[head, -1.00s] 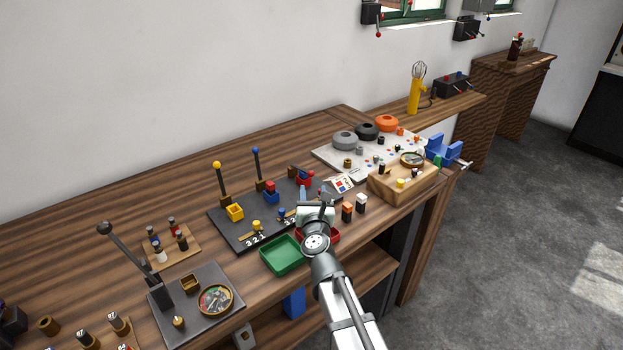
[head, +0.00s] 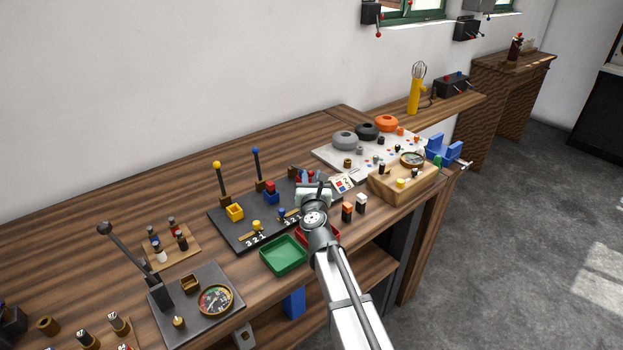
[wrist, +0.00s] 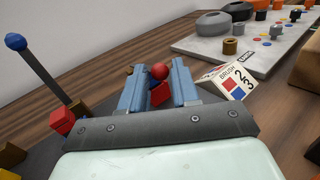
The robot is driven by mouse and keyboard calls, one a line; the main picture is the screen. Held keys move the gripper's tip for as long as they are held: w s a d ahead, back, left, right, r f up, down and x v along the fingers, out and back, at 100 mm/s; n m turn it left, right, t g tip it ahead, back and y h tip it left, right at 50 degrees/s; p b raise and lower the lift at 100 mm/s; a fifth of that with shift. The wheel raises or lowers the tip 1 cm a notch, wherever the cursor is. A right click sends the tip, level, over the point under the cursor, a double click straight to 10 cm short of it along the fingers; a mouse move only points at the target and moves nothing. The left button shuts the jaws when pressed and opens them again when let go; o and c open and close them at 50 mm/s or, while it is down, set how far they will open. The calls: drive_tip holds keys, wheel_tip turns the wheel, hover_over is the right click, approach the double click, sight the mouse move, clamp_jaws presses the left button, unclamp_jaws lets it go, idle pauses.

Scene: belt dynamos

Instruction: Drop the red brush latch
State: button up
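The red brush latch shows as a round red knob (wrist: 160,72) with a red block (wrist: 160,93) below it in the wrist view. Both appear in the gap between the two blue fingers of my gripper (wrist: 156,78). The fingers stand apart, and I cannot tell whether either touches the knob. In the head view my gripper (head: 309,178) is over the right end of the dark lever board (head: 236,235) and hides most of the red latch. The blue-knobbed lever (head: 256,153) and yellow-knobbed lever (head: 217,166) stand upright to its left.
A BRUSH card (wrist: 238,82) stands close to the right of the fingers. A green tray (head: 283,255) and a partly hidden red tray (head: 331,240) lie in front of the board. Orange-topped and white-topped blocks (head: 347,211) (head: 361,203) stand to the right.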

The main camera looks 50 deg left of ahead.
clamp_jaws()
drive_tip(key=shift+r, duration=0.1)
drive_tip(key=shift+a+r, duration=0.2)
drive_tip(key=shift+r, duration=0.35)
drive_tip(key=shift+a+r, duration=0.15)
drive_tip(key=shift+r, duration=0.4)
drive_tip(key=shift+o, duration=1.9)
unclamp_jaws()
